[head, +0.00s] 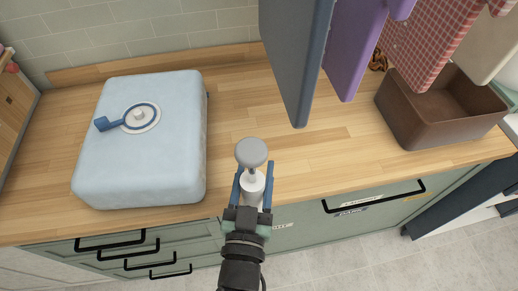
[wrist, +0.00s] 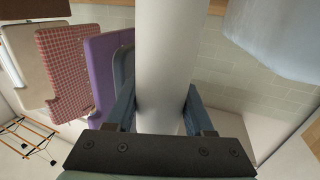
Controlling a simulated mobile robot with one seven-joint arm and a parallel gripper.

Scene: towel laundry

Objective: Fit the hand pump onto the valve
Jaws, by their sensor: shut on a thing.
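The hand pump (head: 252,188) is a white cylinder with a grey round knob on top. My gripper (head: 254,187) is shut on its body, with a blue finger on each side, and holds it in front of the counter's front edge. In the wrist view the white pump body (wrist: 167,65) fills the middle between the fingers. The valve (head: 139,115) is a whitish round fitting with a blue ring, on top of a light blue puffy bag lying on the counter. A blue cap (head: 106,124) on a strap lies open to its left. The pump's lower end is hidden.
The bag (head: 135,170) lies left of my gripper on the wooden counter (head: 240,110). Grey, purple and red-checked towels (head: 343,50) hang at upper right. A brown bin (head: 420,122) stands on the right. The counter between bag and bin is clear.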

